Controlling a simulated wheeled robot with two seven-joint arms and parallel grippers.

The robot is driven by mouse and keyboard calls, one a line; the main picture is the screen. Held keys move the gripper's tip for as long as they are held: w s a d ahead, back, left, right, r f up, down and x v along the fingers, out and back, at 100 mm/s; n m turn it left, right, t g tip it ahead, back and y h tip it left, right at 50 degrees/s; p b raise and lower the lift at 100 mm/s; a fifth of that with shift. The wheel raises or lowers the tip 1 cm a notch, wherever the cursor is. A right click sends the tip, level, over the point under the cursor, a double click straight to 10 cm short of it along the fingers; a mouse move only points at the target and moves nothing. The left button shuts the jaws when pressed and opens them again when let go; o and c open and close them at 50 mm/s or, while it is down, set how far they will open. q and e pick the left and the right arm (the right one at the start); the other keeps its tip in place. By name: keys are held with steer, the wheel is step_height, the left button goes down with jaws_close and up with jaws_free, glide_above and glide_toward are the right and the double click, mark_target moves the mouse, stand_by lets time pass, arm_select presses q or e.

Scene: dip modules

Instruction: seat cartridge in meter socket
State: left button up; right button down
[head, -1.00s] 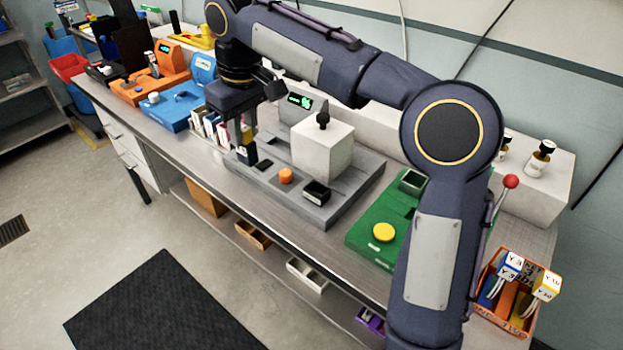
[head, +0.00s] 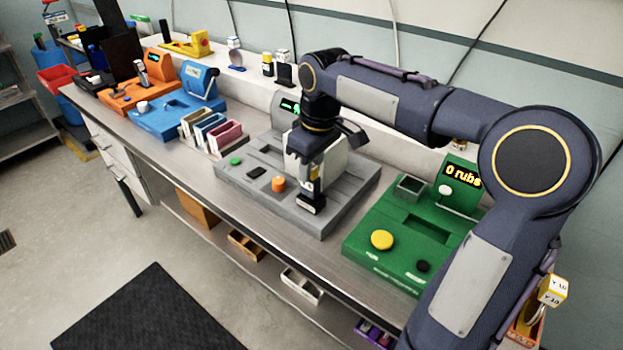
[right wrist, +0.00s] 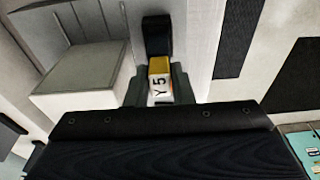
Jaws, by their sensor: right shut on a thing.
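The grey meter station (head: 235,180) stands mid-bench with a white block (head: 333,160), an orange button (head: 278,184) and a green-lit display (head: 290,105). My right gripper (head: 312,170) is over its front right part, pointing down. It is shut on a small cartridge (right wrist: 160,83) with a yellow top and a white face marked "Y 5". The black socket (head: 312,203) is directly below the gripper in the head view; a black block, seemingly the socket (right wrist: 157,35), shows just past the cartridge in the right wrist view. How far the cartridge is in cannot be told. My left gripper is out of view.
A green station (head: 410,232) reading "0 rubs" stands to the right. White, blue and pink bins (head: 213,132) stand to the left, with blue (head: 170,118) and orange (head: 125,97) stations beyond. An orange box with labelled cartridges (head: 551,290) is partly hidden behind my right arm.

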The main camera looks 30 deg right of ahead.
mark_target(312, 179)
steer(key=shift+f, duration=1.6)
steer(key=shift+f, duration=0.15)
steer(key=c, duration=1.3)
jaws_free()
steer(key=shift+o, duration=0.2)
